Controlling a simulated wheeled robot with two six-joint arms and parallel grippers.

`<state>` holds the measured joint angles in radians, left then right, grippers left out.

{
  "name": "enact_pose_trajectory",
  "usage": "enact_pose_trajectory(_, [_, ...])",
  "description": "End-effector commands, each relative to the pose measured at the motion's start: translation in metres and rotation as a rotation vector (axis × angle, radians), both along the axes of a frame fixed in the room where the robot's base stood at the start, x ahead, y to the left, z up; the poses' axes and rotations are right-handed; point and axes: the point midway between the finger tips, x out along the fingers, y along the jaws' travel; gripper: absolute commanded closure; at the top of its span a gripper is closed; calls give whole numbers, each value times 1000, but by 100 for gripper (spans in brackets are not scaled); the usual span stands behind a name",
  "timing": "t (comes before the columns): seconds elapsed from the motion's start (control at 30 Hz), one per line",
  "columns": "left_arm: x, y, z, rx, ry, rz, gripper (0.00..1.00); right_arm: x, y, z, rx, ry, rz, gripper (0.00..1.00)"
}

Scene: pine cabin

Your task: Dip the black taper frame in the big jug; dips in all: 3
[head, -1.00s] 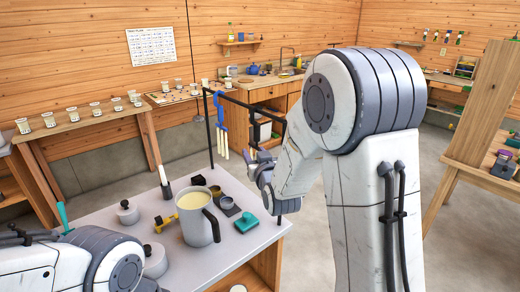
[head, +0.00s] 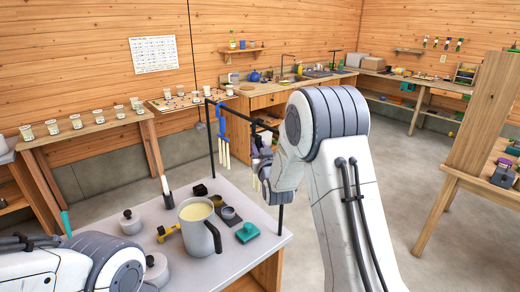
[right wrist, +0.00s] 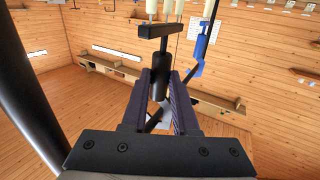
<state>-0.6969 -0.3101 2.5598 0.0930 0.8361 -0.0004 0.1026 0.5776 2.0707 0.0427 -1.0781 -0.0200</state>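The big jug (head: 199,239), grey with a dark handle and pale wax inside, stands on the grey table. My right gripper (head: 265,168) is at the black rack beyond the table. In the right wrist view, the right gripper (right wrist: 161,88) has its fingers on both sides of the black taper frame's (right wrist: 165,32) handle and appears shut on it. Pale tapers show at that frame's bar. In the head view my gripper and wrist largely hide this frame. A blue taper frame (head: 221,122) hangs beside it, also in the right wrist view (right wrist: 201,47). My left gripper is out of view.
The table (head: 150,200) also holds lidded pots, a yellow item (head: 167,232), a teal block (head: 247,232) and small dark cups near the jug. The black rack (head: 210,140) stands behind it. A wooden shelf with several cups (head: 76,121) runs along the left wall.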

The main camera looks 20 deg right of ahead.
Motion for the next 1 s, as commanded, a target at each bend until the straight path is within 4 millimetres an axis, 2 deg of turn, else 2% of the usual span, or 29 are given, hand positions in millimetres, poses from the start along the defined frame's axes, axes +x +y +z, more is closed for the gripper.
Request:
enact_pose_trajectory(0.23, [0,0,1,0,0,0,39,0,0,3,0,-1,1,100])
enact_pose_trajectory(0.77, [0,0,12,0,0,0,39,0,1,25,0,-1,1,100])
enact_pose_trajectory(1.0, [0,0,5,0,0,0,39,-5,14,23,-1,-1,2,100])
